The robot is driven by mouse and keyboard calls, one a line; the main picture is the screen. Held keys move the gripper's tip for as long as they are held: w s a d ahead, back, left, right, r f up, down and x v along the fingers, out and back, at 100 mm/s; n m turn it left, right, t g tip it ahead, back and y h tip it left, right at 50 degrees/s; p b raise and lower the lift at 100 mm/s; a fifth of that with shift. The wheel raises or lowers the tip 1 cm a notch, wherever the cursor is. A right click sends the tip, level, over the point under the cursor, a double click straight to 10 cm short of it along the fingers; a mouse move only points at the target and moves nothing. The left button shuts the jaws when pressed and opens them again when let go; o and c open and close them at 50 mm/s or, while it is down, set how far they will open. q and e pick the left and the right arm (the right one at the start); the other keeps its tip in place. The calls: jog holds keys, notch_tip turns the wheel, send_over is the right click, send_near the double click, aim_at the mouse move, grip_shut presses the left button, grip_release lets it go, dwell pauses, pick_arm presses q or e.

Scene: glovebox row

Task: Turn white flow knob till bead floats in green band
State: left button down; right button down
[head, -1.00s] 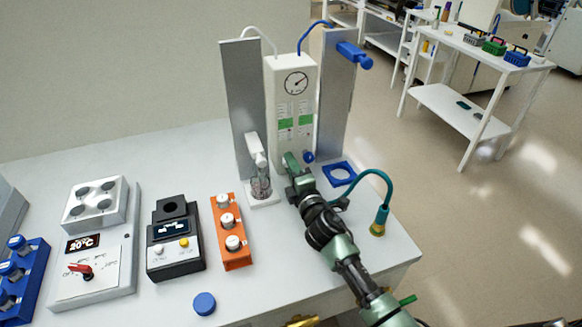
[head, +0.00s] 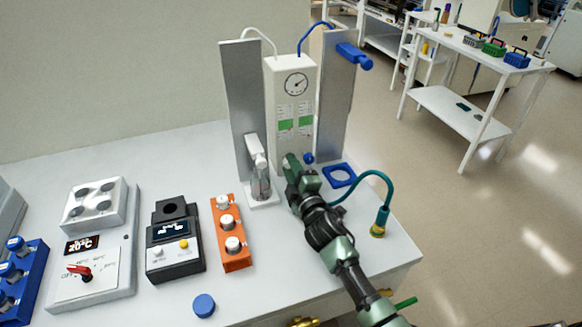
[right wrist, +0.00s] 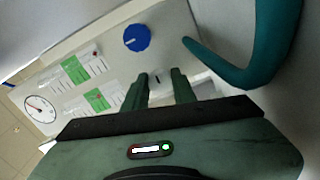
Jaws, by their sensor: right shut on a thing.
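The white flow panel (head: 292,66) stands at the back of the bench, with a round gauge and two scales with green bands. The left band (head: 286,125) and the right band (head: 305,121) show in the head view. My right gripper (right wrist: 160,82) is shut on the white flow knob (right wrist: 158,75), which shows a dark mark between the fingers. In the head view my right gripper (head: 289,160) hides this knob. A blue knob (right wrist: 137,37) sits beside it on the panel. My left gripper is not in view.
Grey uprights (head: 247,100) flank the panel. A white clamp with a glass vessel (head: 260,187) stands left of my gripper. An orange rack (head: 231,240) lies further left.

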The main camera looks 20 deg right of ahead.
jog(key=c, duration=1.1)
grip_release()
jog(key=shift+c, duration=0.2)
jog(key=s, duration=0.7)
jog(key=shift+s+d+b, duration=0.15)
jog(key=shift+s+b, duration=0.25)
